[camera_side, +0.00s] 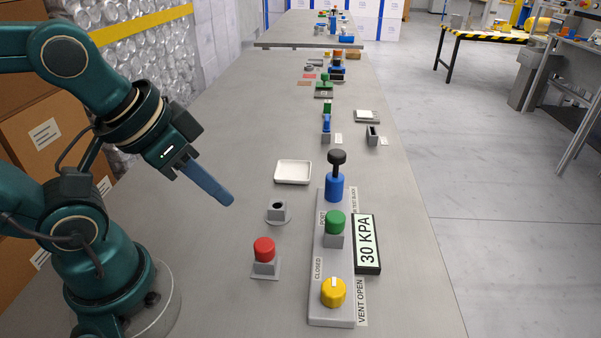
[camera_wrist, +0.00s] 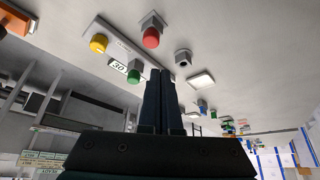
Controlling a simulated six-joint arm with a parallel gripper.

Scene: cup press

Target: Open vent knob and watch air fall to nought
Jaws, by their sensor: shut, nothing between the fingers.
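The yellow vent knob (camera_side: 333,292) sits at the near end of a grey panel (camera_side: 338,268), between labels reading CLOSED and VENT OPEN. A pale mark shows on its top. It also shows in the wrist view (camera_wrist: 99,43). The gauge display (camera_side: 367,244) beside the panel reads 30 KPA. In the wrist view the display (camera_wrist: 118,66) is partly hidden. My gripper (camera_side: 229,200) is shut and empty, held above the table, left of the panel and well apart from the knob. Its fingers (camera_wrist: 161,75) lie together in the wrist view.
A green knob (camera_side: 335,222) and a blue valve with a black top (camera_side: 335,180) stand on the same panel. A red button (camera_side: 264,250), a grey socket (camera_side: 277,210) and a white tray (camera_side: 293,171) stand left of it. Bare table lies between them and my arm.

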